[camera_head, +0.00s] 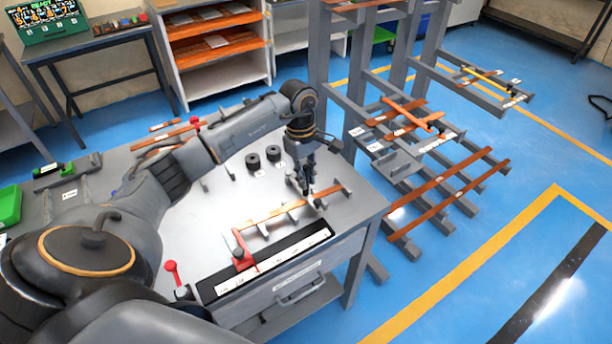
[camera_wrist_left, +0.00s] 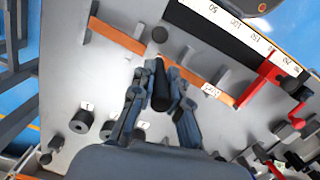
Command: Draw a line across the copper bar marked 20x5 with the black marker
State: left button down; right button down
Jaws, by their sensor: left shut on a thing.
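The copper bar (camera_head: 275,214) lies across small grey supports on the workbench, parallel to the ruler. In the left wrist view the bar (camera_wrist_left: 118,37) carries a small white label (camera_wrist_left: 211,90), too small to read surely. My left gripper (camera_head: 308,190) is over the bar's right part, pointing down. It is shut on the black marker (camera_wrist_left: 161,90), which stands between its fingers with its far end close to the bar. I cannot tell whether the tip touches the bar. No line shows on the visible copper. My right gripper is not in view.
A black ruler strip (camera_head: 220,284) with a white scale lies along the bench's front, with a red stop (camera_head: 242,254) at the bar's left end. Black cylinders (camera_head: 253,161) stand behind. A rack of copper bars (camera_head: 440,195) stands right of the bench.

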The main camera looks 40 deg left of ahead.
pick_arm(q)
jog(key=shift+f, duration=0.2)
dwell(0.4)
jog(key=shift+d+b, duration=0.1)
jog(key=shift+b, duration=0.5)
dwell(0.8)
jog(key=shift+w+a+b, duration=0.2)
jog(key=shift+a+b, duration=0.3)
jog(key=shift+b, duration=0.35)
jog(key=shift+w+a+b, duration=0.2)
jog(key=shift+a+b, duration=0.3)
jog(key=shift+b, duration=0.3)
dwell(1.5)
jog(key=shift+r, duration=0.1)
notch_tip(320, 180, up, 7)
jog(key=p, duration=0.4)
dwell(0.9)
